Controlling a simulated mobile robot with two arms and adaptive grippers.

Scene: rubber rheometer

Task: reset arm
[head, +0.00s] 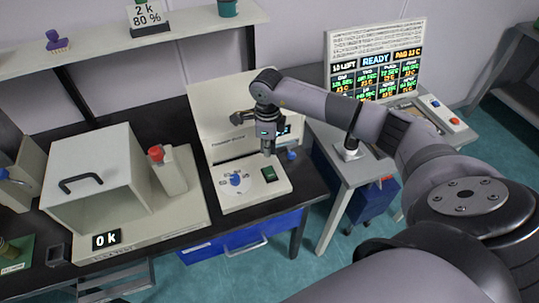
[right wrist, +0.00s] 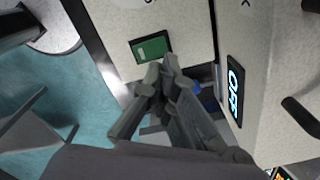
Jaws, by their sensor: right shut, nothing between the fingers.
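My right arm reaches in from the right in the head view. Its gripper (head: 268,150) hangs over the front of a cream bench device (head: 235,197), near its green switch (head: 268,173). In the right wrist view the gripper's fingers (right wrist: 168,62) are shut together and empty. Their tips appear close to the green switch (right wrist: 151,47); contact cannot be told. A small display (right wrist: 235,90) beside them reads what looks like "OFF". My left gripper is not in view.
A box-shaped machine (head: 92,170) with a black handle and a red-topped post (head: 157,154) stands to the left. A monitor (head: 377,58) showing "READY" stands on the right table. A shelf (head: 200,28) runs behind.

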